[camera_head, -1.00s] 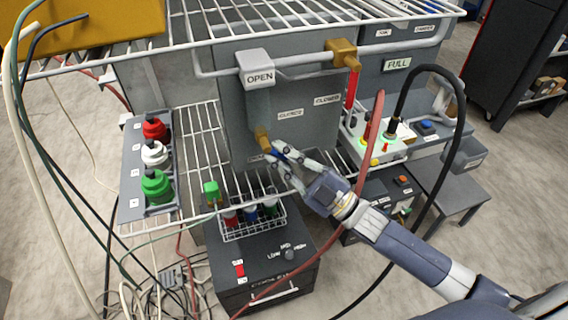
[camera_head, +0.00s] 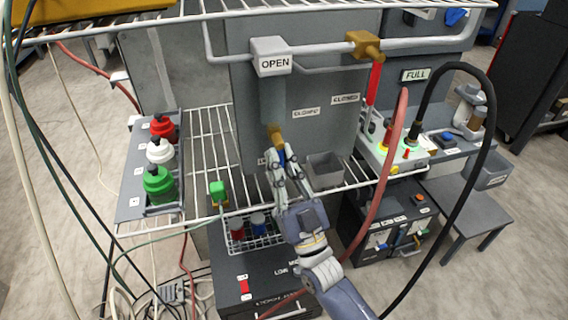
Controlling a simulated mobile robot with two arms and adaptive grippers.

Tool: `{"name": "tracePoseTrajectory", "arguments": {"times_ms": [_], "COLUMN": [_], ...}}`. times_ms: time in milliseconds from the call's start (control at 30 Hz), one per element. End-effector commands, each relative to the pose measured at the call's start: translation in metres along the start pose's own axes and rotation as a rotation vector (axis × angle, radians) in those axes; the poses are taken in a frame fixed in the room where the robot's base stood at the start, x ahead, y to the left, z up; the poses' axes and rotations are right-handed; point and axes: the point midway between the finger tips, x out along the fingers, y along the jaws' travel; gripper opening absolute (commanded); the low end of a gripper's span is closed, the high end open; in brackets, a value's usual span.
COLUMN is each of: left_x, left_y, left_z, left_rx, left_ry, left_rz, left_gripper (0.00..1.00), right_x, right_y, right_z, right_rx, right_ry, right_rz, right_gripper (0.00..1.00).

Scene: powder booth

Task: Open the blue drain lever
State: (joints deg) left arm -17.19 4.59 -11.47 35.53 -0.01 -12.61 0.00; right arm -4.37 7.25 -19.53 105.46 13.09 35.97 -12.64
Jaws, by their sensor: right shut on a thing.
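The blue drain lever (camera_head: 281,157) hangs below a brass valve (camera_head: 275,136) at the lower end of the grey vertical pipe. It points nearly straight down, and most of it is hidden by my fingers. My right gripper (camera_head: 283,163) comes from below and is shut on the blue lever. My left gripper is not in view.
A red lever (camera_head: 374,84) hangs from an upper brass valve (camera_head: 365,44). A grey bin (camera_head: 324,170) stands right of my gripper on the wire shelf. A red hose (camera_head: 391,150) and black cable (camera_head: 487,120) run close on the right. A wire basket (camera_head: 240,244) with bottles sits below left.

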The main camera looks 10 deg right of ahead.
Motion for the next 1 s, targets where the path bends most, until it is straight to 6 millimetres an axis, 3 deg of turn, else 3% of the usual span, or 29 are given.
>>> {"name": "tracePoseTrajectory", "arguments": {"times_ms": [600, 633, 667, 1000], "left_x": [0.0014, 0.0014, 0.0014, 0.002], "left_y": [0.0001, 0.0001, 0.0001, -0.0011], "left_z": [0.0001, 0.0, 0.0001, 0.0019], "left_rx": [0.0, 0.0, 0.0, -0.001], "left_ry": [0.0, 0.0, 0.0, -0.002], "left_rz": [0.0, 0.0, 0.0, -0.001], "left_gripper": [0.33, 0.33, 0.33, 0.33], "right_x": [0.0063, 0.0063, 0.0063, 0.0013], "right_y": [0.0003, 0.0003, 0.0003, -0.0007], "right_z": [-0.0075, -0.0075, -0.0075, -0.0033], "right_rx": [0.029, 0.029, 0.029, 0.028], "right_ry": [0.028, 0.028, 0.028, 0.017], "right_rz": [0.032, 0.032, 0.032, 0.029], "right_gripper": [0.0, 0.16, 0.2, 0.2]}}
